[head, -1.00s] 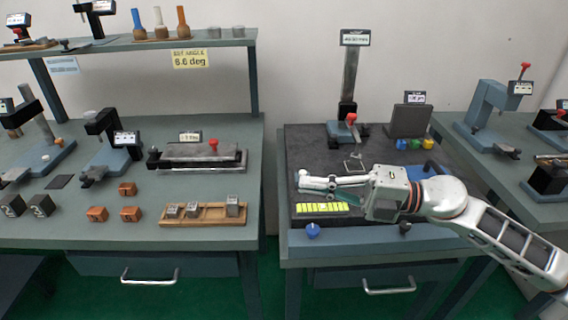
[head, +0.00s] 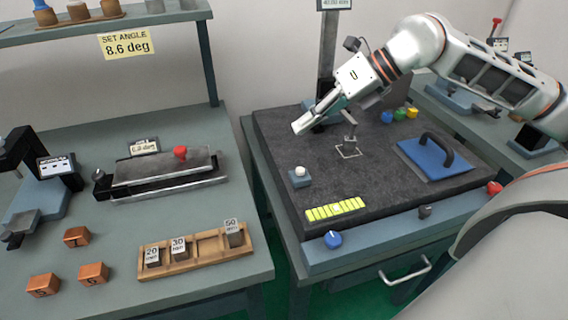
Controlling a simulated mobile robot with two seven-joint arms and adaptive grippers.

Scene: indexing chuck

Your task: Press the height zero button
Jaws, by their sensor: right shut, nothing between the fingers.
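A white round button (head: 300,171) sits on a small blue-grey box on the left of the dark granite plate (head: 375,185); I see no readable label on it. My right gripper (head: 299,128) is shut and empty, above the plate, apart from the white button and farther back. It hides part of the gauge's base. My left gripper is out of view.
A blue block with a black handle (head: 437,155) lies on the plate's right. A yellow-green strip (head: 335,209) and blue knob (head: 333,239) are near the front. A wooden weight tray (head: 205,267) is on the left bench.

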